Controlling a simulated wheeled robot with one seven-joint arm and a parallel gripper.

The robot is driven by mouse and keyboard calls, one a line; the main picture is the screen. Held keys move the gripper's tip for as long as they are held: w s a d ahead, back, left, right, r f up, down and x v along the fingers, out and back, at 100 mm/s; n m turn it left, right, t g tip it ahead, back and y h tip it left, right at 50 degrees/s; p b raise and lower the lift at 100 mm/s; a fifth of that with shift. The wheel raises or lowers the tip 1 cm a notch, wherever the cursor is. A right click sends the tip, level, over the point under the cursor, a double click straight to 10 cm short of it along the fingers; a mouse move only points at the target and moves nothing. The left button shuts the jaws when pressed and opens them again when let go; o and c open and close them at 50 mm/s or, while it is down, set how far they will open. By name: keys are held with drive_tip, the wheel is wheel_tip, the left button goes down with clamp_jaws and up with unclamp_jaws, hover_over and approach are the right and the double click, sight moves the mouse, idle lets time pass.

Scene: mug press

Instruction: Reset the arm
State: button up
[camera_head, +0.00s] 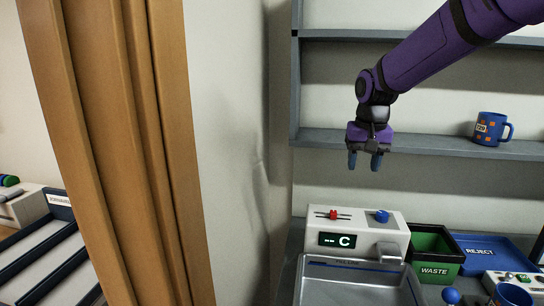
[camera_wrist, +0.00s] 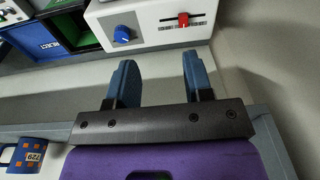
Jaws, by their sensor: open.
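My arm reaches in from the top right of the head view, purple with dark joints. My gripper (camera_head: 366,162) hangs with its fingers pointing down, in front of the shelves and above the white press machine (camera_head: 390,225). In the wrist view my gripper (camera_wrist: 158,82) shows two blue fingers spread apart with nothing between them. The machine (camera_wrist: 155,22) lies beyond the fingertips in that view, with a blue knob and a red slider. Its display reads "-- C" in the head view.
A blue mug with orange squares (camera_head: 490,128) stands on the grey shelf (camera_head: 430,143), right of my gripper. A green-lined WASTE bin (camera_head: 435,270) and a blue REJECT tray (camera_head: 480,251) sit right of the machine. A wooden post (camera_head: 125,150) stands at left.

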drive_tip(key=s+d+r+t, duration=0.1)
drive_tip(key=s+d+r, duration=0.15)
drive_tip(key=s, duration=0.45)
drive_tip(key=s+d+r+t, duration=0.15)
drive_tip(key=s+r, duration=0.25)
drive_tip(key=s, duration=0.4)
drive_tip(key=s+d+f+n+t, duration=0.1)
drive_tip(key=s+d, duration=0.2)
drive_tip(key=s, duration=1.2)
drive_tip(key=shift+s+d+f+n, duration=0.2)
drive_tip(key=shift+s+f+n, duration=0.1)
drive_tip(key=shift+f+n, duration=0.1)
drive_tip(key=shift+t, duration=0.25)
idle(1.5)
